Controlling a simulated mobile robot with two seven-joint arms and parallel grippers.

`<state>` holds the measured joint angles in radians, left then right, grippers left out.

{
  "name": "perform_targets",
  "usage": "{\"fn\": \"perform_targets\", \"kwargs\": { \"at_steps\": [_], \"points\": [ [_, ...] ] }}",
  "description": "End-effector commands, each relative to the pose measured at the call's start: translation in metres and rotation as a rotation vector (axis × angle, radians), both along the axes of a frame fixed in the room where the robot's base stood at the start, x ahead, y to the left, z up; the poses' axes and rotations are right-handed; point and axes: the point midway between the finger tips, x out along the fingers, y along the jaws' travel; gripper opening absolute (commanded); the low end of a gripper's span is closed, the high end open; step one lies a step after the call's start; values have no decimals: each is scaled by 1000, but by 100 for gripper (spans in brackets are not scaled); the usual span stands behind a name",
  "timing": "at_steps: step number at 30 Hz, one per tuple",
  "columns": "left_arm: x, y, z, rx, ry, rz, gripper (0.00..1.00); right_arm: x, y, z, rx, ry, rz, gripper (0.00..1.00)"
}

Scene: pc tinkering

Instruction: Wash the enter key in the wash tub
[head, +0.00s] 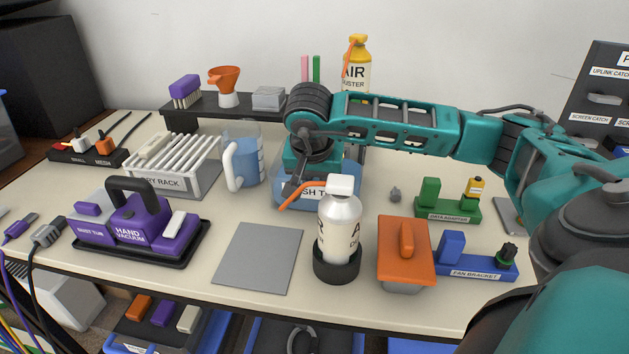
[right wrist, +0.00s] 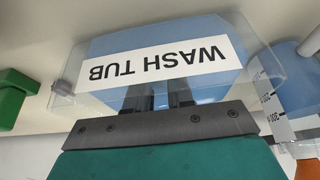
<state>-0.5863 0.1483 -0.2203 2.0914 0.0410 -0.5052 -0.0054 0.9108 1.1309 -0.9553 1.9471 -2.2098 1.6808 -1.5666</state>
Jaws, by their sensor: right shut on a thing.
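The wash tub (head: 350,192) is a clear, blue-tinted box with a white label, behind the spray bottle in the head view. It also shows upside down in the right wrist view (right wrist: 215,45). My right gripper (head: 294,188) points down at the tub. In the right wrist view its dark fingers (right wrist: 160,95) reach in behind the labelled wall. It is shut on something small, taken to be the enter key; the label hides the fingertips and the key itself. My left gripper is not in view.
A spray bottle (head: 340,220) stands close in front of the tub. A jug of blue liquid (head: 241,150) and a drying rack (head: 185,182) are to the left. A grey mat (head: 259,256) lies bare in front. An orange-topped tool (head: 404,255) and a data adapter (head: 446,208) are to the right.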

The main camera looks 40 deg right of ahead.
Motion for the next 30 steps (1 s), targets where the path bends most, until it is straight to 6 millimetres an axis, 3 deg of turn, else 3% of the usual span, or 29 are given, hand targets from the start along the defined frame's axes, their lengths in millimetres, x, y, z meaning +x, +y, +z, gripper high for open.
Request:
{"fn": "perform_targets", "kwargs": {
  "at_steps": [30],
  "points": [
    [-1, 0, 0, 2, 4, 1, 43, 8, 6, 0, 0, 0, 0, 0]
  ]
}}
